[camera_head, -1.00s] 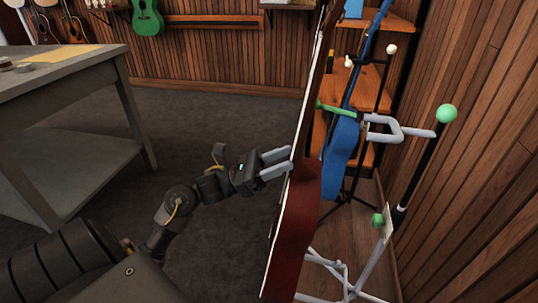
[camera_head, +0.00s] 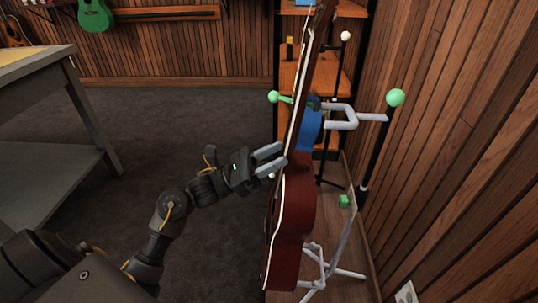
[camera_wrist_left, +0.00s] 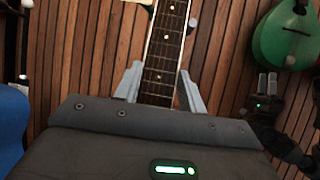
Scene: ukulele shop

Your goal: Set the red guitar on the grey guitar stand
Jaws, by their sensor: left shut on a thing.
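The red guitar (camera_head: 294,210) hangs upright and nearly edge-on in the head view, its dark red body low and its neck rising past the top edge. My left gripper (camera_head: 279,160) is shut on its neck just above the body; the left wrist view shows the fretted neck (camera_wrist_left: 160,82) between both fingers (camera_wrist_left: 160,90). The grey guitar stand (camera_head: 342,122) is right behind the guitar, with green-tipped arms either side and legs partly hidden below. Contact between them cannot be told. My right gripper (camera_wrist_left: 267,82) shows small at the right of the left wrist view, its opening unclear.
A blue guitar (camera_head: 309,130) on a black stand is mostly hidden behind the red one, before orange shelves (camera_head: 302,72). The wood wall (camera_head: 470,150) is close on the right. A grey table (camera_head: 50,110) stands left. Dark floor between is clear.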

